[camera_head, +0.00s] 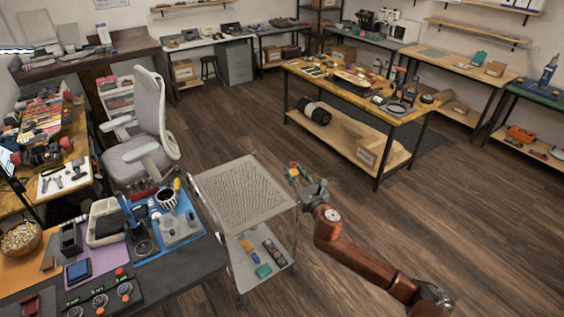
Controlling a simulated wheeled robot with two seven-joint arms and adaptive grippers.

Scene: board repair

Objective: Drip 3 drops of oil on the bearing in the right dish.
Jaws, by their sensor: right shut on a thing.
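Three small round dishes sit in a row on a dark panel (90,311) at the front of the near-left table. The right dish (124,289) has an orange-rimmed round piece in it, too small to tell if it is a bearing. The middle dish (100,301) and the left dish (75,312) look alike. My right gripper (299,180) is beside the grey cart, well right of the dishes. I cannot tell whether this is an oil bottle. My left gripper is not in view.
A grey cart (202,184) with a textured top stands between my right arm and the near-left table. Blue (187,243) and purple (104,264) mats, a white tray (97,232) and a wicker bowl (20,250) crowd that table. An office chair (141,157) stands behind. Floor is clear on the right.

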